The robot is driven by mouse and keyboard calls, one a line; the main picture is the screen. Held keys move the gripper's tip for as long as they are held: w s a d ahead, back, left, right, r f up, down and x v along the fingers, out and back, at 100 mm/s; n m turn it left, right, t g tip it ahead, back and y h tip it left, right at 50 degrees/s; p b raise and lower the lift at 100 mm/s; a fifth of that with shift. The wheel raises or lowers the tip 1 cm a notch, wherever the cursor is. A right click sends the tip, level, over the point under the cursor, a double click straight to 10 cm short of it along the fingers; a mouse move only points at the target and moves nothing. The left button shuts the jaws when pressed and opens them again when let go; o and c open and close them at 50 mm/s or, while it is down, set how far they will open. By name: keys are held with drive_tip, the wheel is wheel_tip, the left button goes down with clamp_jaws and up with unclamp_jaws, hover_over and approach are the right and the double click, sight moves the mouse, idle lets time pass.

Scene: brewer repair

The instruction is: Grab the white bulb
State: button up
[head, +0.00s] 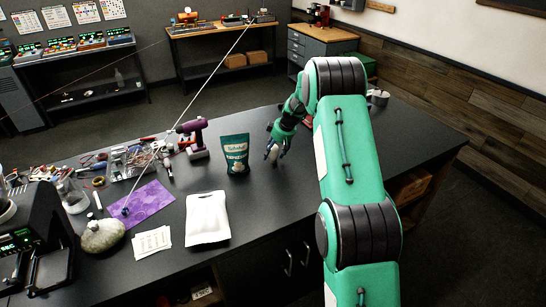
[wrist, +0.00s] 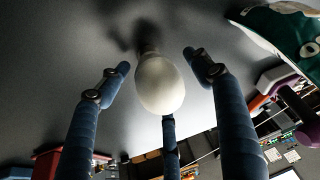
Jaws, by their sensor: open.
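The white bulb (wrist: 160,84) shows in the middle of the wrist view, rounded end toward the camera, with a darker base behind it. My gripper (wrist: 157,62) is open, with one blue finger on the left of the bulb, one on the right and one below it. Gaps show between the bulb and the left and right fingers; whether the lower finger touches it I cannot tell. In the head view my gripper (head: 277,148) is low over the dark worktop, right of the green pouch, and the bulb is too small there to make out clearly.
The green pouch (head: 235,154) stands close to the left of my gripper and shows in the wrist view (wrist: 285,35). A purple drill (head: 193,138), a white pouch (head: 208,218) and a purple mat (head: 140,205) lie further left. Bare worktop (head: 275,205) lies in front.

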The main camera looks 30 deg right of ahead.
idle(0.4)
drive_tip(key=c, duration=1.3)
drive_tip(key=shift+o, duration=0.2)
drive_tip(key=shift+r, duration=0.15)
drive_tip(key=shift+r, duration=0.45)
drive_tip(key=shift+s+r, duration=0.2)
drive_tip(key=shift+r, duration=1.05)
drive_tip(key=s+a, duration=0.2)
drive_tip(key=s, duration=0.5)
drive_tip(key=s+a+r, duration=0.1)
drive_tip(key=s+a, duration=0.1)
drive_tip(key=s, duration=0.6)
drive_tip(key=shift+a+r, duration=0.2)
drive_tip(key=shift+a, duration=0.1)
